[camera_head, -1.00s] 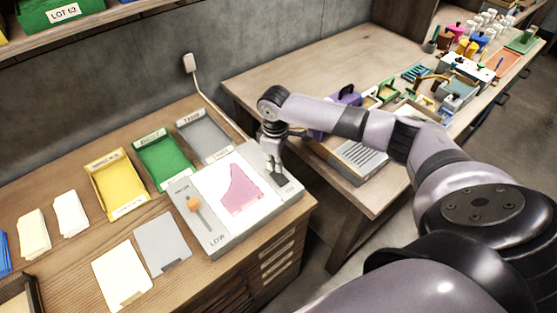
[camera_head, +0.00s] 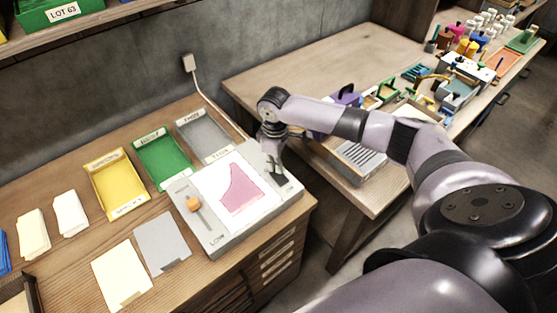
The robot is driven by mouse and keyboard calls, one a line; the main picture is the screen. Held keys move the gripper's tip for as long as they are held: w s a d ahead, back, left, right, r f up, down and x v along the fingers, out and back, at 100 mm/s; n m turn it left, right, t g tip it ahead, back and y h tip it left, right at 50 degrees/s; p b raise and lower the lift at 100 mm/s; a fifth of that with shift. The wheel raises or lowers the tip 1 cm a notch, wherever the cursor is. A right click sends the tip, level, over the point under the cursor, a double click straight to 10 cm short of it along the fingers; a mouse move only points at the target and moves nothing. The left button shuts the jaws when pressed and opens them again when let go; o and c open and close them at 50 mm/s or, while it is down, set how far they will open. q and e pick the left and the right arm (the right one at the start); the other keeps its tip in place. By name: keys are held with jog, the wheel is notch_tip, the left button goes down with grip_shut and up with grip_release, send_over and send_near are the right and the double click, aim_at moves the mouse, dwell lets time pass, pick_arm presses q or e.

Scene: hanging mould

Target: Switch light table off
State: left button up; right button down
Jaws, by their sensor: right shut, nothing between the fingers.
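The light table (camera_head: 222,240) is a grey box with a white top, near the right end of the wooden desk. A pink translucent piece (camera_head: 238,192) lies on its white panel. An orange slider knob (camera_head: 194,204) sits on its left side, above the word LOW. My right gripper (camera_head: 278,176) is shut and empty. It points down at the right edge of the light table, and it hides whatever control is under it. I cannot tell whether the fingertips touch the table. My left gripper is out of view.
Yellow (camera_head: 118,185), green (camera_head: 161,160) and grey (camera_head: 204,138) trays stand behind and left of the light table. Cards (camera_head: 121,275) lie in front. A cord runs from a wall plug (camera_head: 188,64). A second bench (camera_head: 310,70) with tools stands at right, across a gap.

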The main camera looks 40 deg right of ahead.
jog(key=shift+s+f+b, duration=0.15)
jog(key=shift+f+b, duration=0.2)
jog(key=shift+f, duration=0.6)
dwell(0.4)
jog(key=shift+r+p, duration=0.75)
jog(key=shift+p, duration=0.25)
notch_tip(320, 180, up, 6)
jog(key=p, duration=0.6)
jog(key=shift+f, duration=0.2)
jog(key=shift+f, duration=0.1)
